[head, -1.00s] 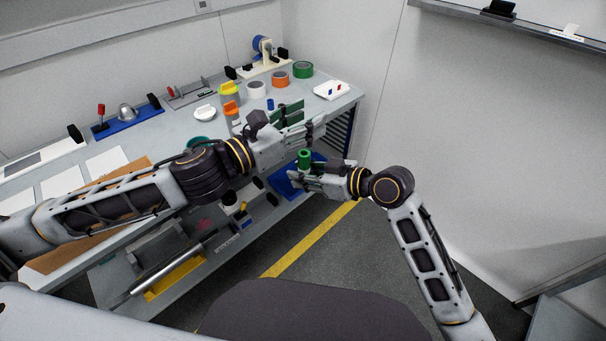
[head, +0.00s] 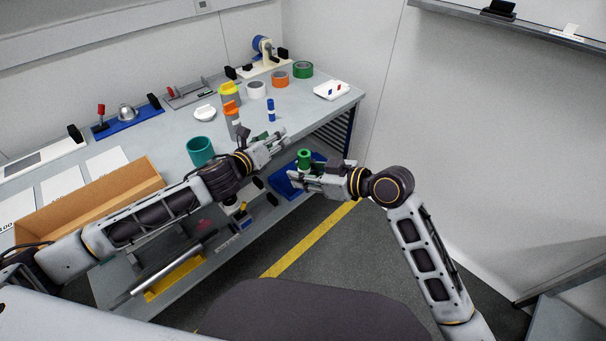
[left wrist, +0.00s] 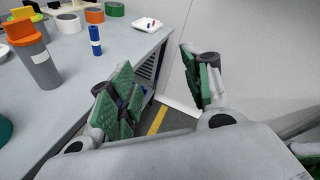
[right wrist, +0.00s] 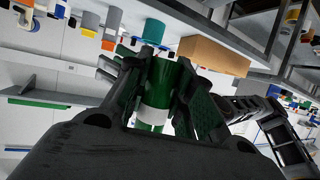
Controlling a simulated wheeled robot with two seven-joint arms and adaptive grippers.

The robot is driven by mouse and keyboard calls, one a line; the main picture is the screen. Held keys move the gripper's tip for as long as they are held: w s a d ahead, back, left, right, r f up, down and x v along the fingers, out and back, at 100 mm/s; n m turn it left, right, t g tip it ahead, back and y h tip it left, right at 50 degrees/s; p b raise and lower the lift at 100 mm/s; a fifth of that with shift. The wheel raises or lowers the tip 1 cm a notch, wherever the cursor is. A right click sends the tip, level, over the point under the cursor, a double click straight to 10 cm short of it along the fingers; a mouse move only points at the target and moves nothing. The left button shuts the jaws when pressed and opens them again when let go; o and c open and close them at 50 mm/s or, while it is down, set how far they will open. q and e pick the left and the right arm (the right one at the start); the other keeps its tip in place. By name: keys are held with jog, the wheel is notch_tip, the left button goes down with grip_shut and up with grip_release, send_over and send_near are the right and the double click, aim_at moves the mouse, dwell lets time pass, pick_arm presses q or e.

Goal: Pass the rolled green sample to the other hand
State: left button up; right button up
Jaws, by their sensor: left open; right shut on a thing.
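The rolled green sample (head: 304,158) stands upright in my right gripper (head: 303,170), off the front edge of the bench. In the right wrist view the green roll (right wrist: 166,82) sits between the two finger pads, with a white band near its lower end. My left gripper (head: 277,140) is open and empty, a little left of and above the sample in the head view, apart from it. In the left wrist view its green-padded fingers (left wrist: 160,85) are spread with nothing between them, and the sample does not show there.
The bench (head: 180,135) carries a teal cup (head: 200,152), a grey bottle with an orange cap (head: 233,122), a small blue cylinder (head: 271,112), tape rolls and a brown open box (head: 90,205). A blue tray (head: 285,186) lies below the right gripper. Floor to the right is clear.

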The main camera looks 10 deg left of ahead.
pick_arm(q)
jog(key=s+a+f+n+g+y, duration=0.15)
jog(key=a+f+n, duration=0.35)
jog(key=f, duration=0.6)
jog(key=s+a+f+n+g+y, duration=0.1)
jog(key=a+f+n+g+y, duration=0.2)
jog(key=a+f, duration=0.65)
jog(key=s+a+f+n+g+y, duration=0.1)
jog(key=a+f+n+y, duration=0.3)
jog(key=f, duration=1)
jog(key=s+a+f+n+g+h, duration=0.2)
jog(key=s+f+n, duration=0.4)
jog(key=f, duration=0.5)
jog(key=s+f+n+g, duration=0.3)
jog(key=s+f+n, duration=0.4)
jog(key=s+f, duration=1.1)
jog(key=s+d+f+n+g, duration=0.1)
jog(key=s+f+n, duration=0.1)
jog(key=s, duration=0.5)
jog(key=s+d+f+n, duration=0.2)
jog(key=s+f, duration=0.1)
jog(key=s, duration=0.5)
jog(key=s+d+f+n+g, duration=0.1)
jog(key=s+d+f+n, duration=0.1)
jog(key=s, duration=0.6)
jog(key=shift+s+d+f+g+h, duration=0.25)
jog(key=shift+f+g+h, duration=0.1)
jog(key=shift+f+h, duration=0.15)
